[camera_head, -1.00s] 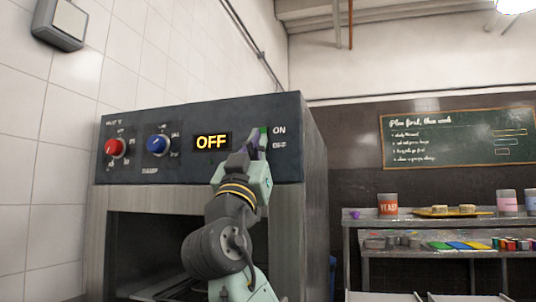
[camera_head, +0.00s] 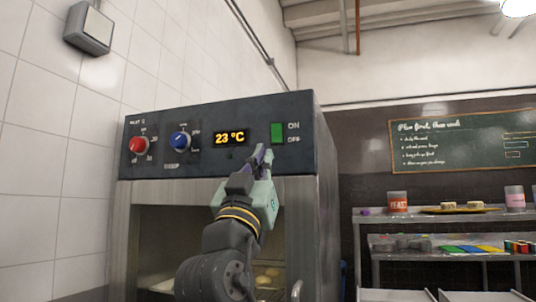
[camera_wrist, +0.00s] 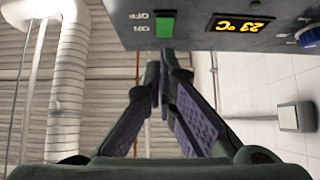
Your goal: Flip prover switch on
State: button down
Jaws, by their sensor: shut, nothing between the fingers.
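The prover (camera_head: 232,185) stands ahead with a dark control panel. Its green switch (camera_head: 277,133) sits at the panel's right, beside the ON and OFF labels, and also shows in the wrist view (camera_wrist: 165,27). The display (camera_head: 230,138) is lit and reads 23 °C. My gripper (camera_head: 263,155) is shut and empty, just below the switch in the head view. In the wrist view my gripper (camera_wrist: 157,70) has its fingertips together, apart from the switch in the picture. The switch is in full view.
A red knob (camera_head: 138,145) and a blue knob (camera_head: 180,141) are on the panel's left. The lit chamber below holds several pale round items (camera_head: 268,275). Shelves (camera_head: 430,215) with a YEAST tin (camera_head: 397,201) stand at the right.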

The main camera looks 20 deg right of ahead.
jog(key=b+v, duration=0.1)
jog(key=v, duration=0.2)
jog(key=shift+s+a+f, duration=0.1)
jog(key=shift+s+f, duration=0.05)
jog(key=shift+s, duration=0.1)
